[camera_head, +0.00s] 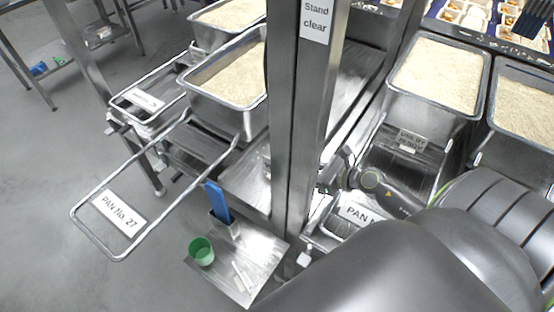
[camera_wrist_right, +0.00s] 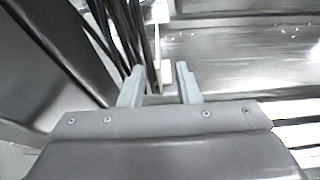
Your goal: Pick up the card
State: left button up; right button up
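My right gripper (camera_wrist_right: 160,82) is open in the right wrist view, its two grey fingers apart. A small white piece (camera_wrist_right: 165,68) shows between or just beyond the fingertips; I cannot tell whether it is the card or whether a finger touches it. In the head view my right arm reaches in from the lower right, and its gripper (camera_head: 326,183) is near the steel post, partly hidden. A white card reading "PAN No. 27" (camera_head: 119,210) is on a wire frame at left. Another, reading "PAN N" (camera_head: 361,214), is partly covered by my arm. My left gripper is not in view.
A steel post (camera_head: 291,150) with a "Stand clear" sign (camera_head: 316,20) stands mid-view. Rice-filled pans (camera_head: 437,75) are on both sides. A small shelf (camera_head: 262,262) holds a green cup (camera_head: 201,251) and a blue item (camera_head: 217,203). Dark cables (camera_wrist_right: 128,35) are near the right fingers.

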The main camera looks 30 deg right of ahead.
jog(key=x, duration=0.5)
jog(key=shift+w+a, duration=0.1)
jog(key=shift+w, duration=0.15)
jog(key=shift+w+a+f+p, duration=0.2)
jog(key=shift+w+p, duration=0.15)
jog(key=x, duration=0.4)
jog(key=shift+a+p, duration=0.25)
jog(key=shift+p, duration=0.05)
jog(key=shift+w+a+f, duration=0.1)
jog(key=shift+w, duration=0.15)
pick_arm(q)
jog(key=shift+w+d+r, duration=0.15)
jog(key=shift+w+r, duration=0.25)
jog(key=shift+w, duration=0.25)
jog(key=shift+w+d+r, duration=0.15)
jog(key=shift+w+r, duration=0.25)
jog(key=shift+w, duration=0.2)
pick_arm(e)
grip_shut()
